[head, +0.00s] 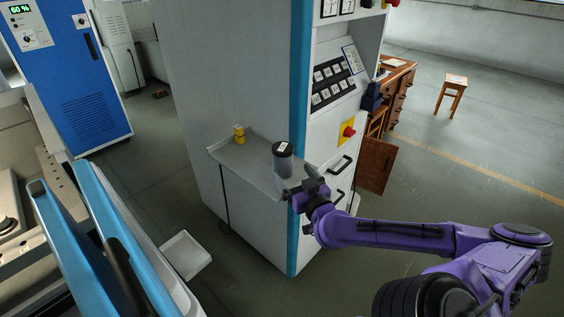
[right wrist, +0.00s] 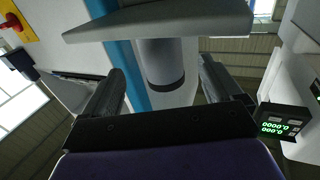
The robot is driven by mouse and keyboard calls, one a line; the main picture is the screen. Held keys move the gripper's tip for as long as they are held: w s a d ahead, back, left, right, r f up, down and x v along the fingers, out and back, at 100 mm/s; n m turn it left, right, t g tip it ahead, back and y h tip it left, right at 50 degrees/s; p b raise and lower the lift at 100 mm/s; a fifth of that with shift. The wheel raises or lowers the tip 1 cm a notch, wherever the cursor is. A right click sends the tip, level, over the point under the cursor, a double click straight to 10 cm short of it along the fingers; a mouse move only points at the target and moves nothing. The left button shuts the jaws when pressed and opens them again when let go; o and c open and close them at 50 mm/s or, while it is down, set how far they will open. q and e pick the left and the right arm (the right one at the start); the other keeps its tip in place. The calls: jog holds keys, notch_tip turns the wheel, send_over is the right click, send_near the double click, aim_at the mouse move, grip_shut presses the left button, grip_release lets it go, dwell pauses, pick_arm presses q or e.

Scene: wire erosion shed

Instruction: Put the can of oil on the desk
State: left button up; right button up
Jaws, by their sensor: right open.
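The can of oil (head: 282,160), a grey cylinder with a dark top and a small pale label on it, stands upright on a grey side shelf (head: 246,158) of the tall machine cabinet. My right gripper (head: 297,189) is at the shelf's right end, beside the can. In the right wrist view the can (right wrist: 161,65) appears upside down, between the open fingers of my right gripper (right wrist: 162,78), with gaps on both sides. The brown wooden desk (head: 400,82) stands behind the cabinet, at the back right, partly hidden by it. My left gripper is out of view.
A small yellow object (head: 239,134) sits on the shelf, left of the can. The cabinet (head: 235,70) blocks part of the desk. A wooden stool (head: 453,92) stands right of the desk. Open floor (head: 470,150) lies at the right. A blue machine cabinet (head: 70,75) stands at the left.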

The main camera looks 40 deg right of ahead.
aim_at(287, 167)
jog(key=x, duration=0.7)
jog(key=shift+w+f, duration=0.1)
jog(key=shift+w, duration=0.15)
jog(key=shift+s, duration=0.1)
jog(key=c, duration=1.3)
